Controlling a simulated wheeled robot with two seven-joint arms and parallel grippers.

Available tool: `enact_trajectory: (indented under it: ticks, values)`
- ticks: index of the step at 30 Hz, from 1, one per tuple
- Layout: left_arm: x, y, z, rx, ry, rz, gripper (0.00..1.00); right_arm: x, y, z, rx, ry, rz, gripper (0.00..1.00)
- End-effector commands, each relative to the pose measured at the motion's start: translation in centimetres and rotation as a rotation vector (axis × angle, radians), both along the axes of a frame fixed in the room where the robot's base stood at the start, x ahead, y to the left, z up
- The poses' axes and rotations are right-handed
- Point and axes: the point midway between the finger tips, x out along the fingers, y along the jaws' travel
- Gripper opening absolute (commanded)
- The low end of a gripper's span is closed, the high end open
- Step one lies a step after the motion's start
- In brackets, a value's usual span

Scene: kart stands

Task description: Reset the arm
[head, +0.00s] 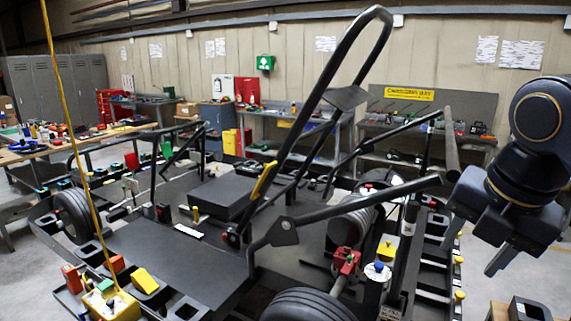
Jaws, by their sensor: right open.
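My right arm comes in at the right edge of the head view. Its dark gripper (470,257) points down with its fingers apart and nothing between them. It hangs to the right of the kart frame (180,250), near the frame's right side, apparently clear of it. My left gripper and arm do not show.
The black kart frame with tall bent bars (322,85) and wheels (305,305) fills the middle. A yellow pendant box (112,307) hangs on a yellow cable at the left. Workbenches and grey lockers (55,85) line the back. Open floor shows at the right.

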Motion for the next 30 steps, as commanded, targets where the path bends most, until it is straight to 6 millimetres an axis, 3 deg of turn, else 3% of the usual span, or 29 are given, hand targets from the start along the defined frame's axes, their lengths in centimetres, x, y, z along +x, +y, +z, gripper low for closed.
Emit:
enact_trajectory:
  ticks: [5,8,15,19,24,30]
  values:
    - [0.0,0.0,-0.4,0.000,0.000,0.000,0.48,-1.7,-0.2,-4.6,0.172,-0.007,-0.345,0.48]
    - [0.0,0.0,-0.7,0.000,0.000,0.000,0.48,-3.3,0.0,-8.5,0.330,0.001,-0.640,0.48]
    - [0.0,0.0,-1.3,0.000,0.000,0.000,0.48,-7.9,1.8,-19.0,0.773,0.110,-1.474,0.48]
    - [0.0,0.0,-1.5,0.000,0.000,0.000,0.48,-10.1,3.2,-23.7,0.972,0.202,-1.873,0.48]
    - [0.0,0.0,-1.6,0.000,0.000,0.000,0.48,-11.7,4.4,-27.2,1.122,0.294,-2.189,0.48]
    - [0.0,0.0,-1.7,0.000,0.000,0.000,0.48,-12.0,4.8,-28.1,1.160,0.321,-2.276,0.48]
